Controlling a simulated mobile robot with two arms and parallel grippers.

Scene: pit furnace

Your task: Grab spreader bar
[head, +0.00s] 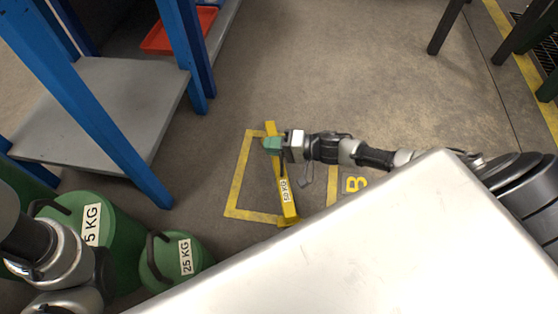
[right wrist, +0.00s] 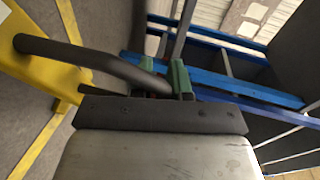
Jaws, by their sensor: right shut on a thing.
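The spreader bar (head: 288,207) is a yellow bar with a white "50 KG" label. It lies across a yellow-outlined floor square in the head view. Its yellow body (right wrist: 45,70) and dark curved handle (right wrist: 95,58) show at the left of the right wrist view. My right gripper (head: 271,145) is over the bar's far part, its green fingers shut on the handle. The right wrist view shows the handle running in between the fingertips (right wrist: 173,80). The gripper hides part of the bar. My left arm shows at the lower left, but its gripper is out of view.
Green weights marked 5 KG (head: 112,240) and 25 KG (head: 172,262) stand at the lower left. A blue-framed shelf (head: 130,85) with a red tray (head: 165,38) is at upper left. Dark table legs (head: 447,25) are at upper right. The floor beyond the bar is clear.

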